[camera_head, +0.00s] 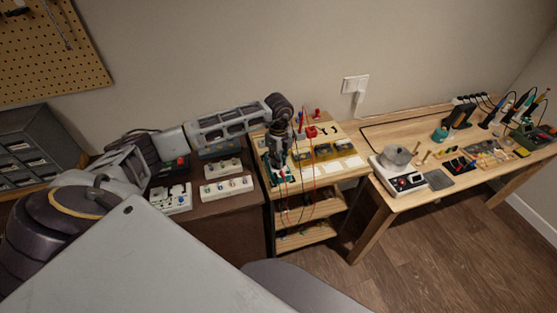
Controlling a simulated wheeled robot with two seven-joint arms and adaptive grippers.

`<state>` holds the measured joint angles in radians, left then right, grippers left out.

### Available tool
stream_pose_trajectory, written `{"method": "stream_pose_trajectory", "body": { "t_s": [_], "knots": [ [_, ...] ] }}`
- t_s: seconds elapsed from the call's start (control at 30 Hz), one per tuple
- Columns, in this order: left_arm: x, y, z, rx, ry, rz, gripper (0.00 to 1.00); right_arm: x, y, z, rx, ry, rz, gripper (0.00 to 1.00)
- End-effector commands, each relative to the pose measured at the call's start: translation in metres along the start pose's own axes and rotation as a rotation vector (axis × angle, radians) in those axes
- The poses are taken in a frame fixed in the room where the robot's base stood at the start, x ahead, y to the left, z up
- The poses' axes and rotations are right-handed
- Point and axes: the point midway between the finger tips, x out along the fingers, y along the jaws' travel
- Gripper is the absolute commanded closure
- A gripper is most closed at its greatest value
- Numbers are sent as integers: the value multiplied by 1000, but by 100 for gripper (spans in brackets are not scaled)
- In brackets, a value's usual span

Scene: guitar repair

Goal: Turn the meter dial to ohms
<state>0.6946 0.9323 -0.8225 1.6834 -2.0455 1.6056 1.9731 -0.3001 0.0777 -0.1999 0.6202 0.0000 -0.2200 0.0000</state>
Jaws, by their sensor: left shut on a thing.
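My left gripper (278,161) points down over the left part of the small wooden cart's top (349,176). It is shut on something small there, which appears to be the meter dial. The meter under it is mostly hidden by the gripper, and only bits of dark, green and pale surface show around the fingertips. The dial's markings and its setting are too small to read. Thin red and dark leads (313,190) hang over the cart's front edge beside the gripper. My right gripper is not in view.
Yellow-and-dark boxes (322,152) and red items (312,131) stand right of the gripper on the cart. White blocks with knobs (227,188) lie on the dark table to the left. A workbench (412,199) with a white hotplate-like device (397,179) and tools stands right.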

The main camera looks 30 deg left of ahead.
Motion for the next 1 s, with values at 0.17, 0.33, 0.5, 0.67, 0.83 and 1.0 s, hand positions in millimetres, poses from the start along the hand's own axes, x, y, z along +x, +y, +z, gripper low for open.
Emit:
{"method": "stream_pose_trajectory", "body": {
  "t_s": [0.17,0.33,0.5,0.67,0.83,1.0],
  "knots": [
    [0,0,0,-44,0,-1,100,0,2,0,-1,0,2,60],
    [0,0,0,-56,0,-1,100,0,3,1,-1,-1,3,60],
    [0,0,0,-56,0,-1,100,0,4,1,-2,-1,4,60],
    [0,0,0,-55,0,-1,81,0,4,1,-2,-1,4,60],
    [0,0,0,-55,0,0,68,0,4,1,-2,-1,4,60],
    [0,0,0,-54,0,0,68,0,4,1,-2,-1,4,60]
  ]
}}
